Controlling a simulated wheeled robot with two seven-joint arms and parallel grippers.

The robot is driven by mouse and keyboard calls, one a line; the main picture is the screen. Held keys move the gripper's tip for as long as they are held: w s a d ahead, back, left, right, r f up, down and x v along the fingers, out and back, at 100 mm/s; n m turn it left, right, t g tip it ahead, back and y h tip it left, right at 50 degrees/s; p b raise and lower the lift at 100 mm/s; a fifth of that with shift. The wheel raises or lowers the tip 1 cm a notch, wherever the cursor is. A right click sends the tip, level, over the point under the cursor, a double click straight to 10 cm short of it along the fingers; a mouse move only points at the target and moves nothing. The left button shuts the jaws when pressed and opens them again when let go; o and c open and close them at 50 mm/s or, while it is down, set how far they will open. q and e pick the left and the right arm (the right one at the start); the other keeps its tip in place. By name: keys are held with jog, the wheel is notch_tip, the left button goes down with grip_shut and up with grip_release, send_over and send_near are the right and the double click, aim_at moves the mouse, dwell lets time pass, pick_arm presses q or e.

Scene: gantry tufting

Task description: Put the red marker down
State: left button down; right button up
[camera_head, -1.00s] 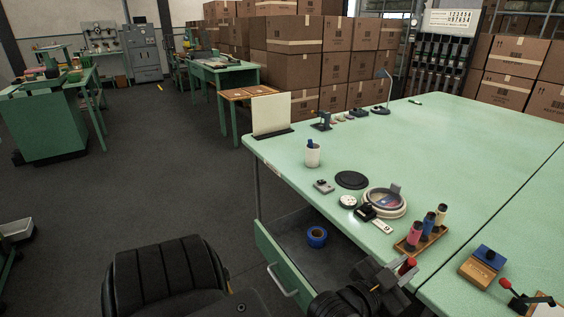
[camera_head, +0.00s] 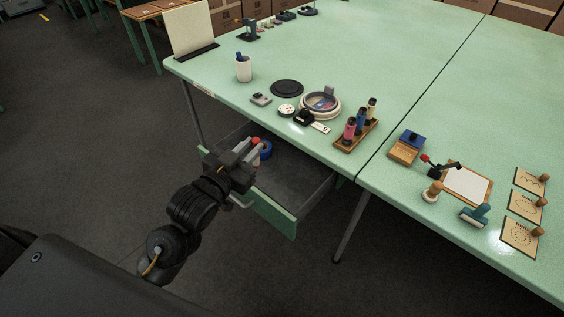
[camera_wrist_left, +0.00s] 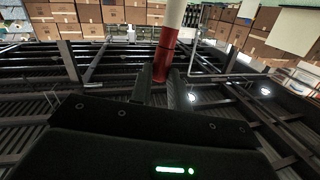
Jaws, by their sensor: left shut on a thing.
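My left gripper (camera_head: 245,152) is shut on the red marker (camera_head: 257,141), whose red end sticks up past the fingers in the head view. The gripper is over the left part of the open drawer (camera_head: 272,212), below the level of the green tabletop. How high it is above the drawer floor I cannot tell. In the left wrist view the marker (camera_wrist_left: 166,50) stands between the fingers (camera_wrist_left: 165,85), red near them and white further out. My right gripper is in no view.
On the green table (camera_head: 400,75) above are a white cup (camera_head: 244,69), a round dish (camera_head: 321,105), a wooden rack of bottles (camera_head: 357,137) and several stamps. The drawer's right part is bare.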

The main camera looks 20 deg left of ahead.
pick_arm(q)
jog(key=w+d+f+m+g+h+p, duration=0.1)
jog(key=w+d+f+h, duration=0.1)
jog(key=w+f, duration=0.3)
jog(key=w+d+f+g+h+p, duration=0.1)
jog(key=w+d+f+h+p, duration=0.1)
jog(key=w+f, duration=0.3)
jog(key=shift+w+d+f+m+h, duration=0.2)
jog(key=shift+d+f+m+h, duration=0.15)
jog(key=shift+f, duration=2)
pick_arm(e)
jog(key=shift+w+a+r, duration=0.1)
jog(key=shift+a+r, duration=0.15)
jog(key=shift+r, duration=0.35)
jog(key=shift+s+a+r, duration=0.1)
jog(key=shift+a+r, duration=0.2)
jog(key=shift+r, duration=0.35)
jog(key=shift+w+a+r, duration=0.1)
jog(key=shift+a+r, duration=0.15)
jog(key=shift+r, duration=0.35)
pick_arm(q)
jog(key=shift+f, duration=0.6)
jog(key=c, duration=1.3)
grip_release()
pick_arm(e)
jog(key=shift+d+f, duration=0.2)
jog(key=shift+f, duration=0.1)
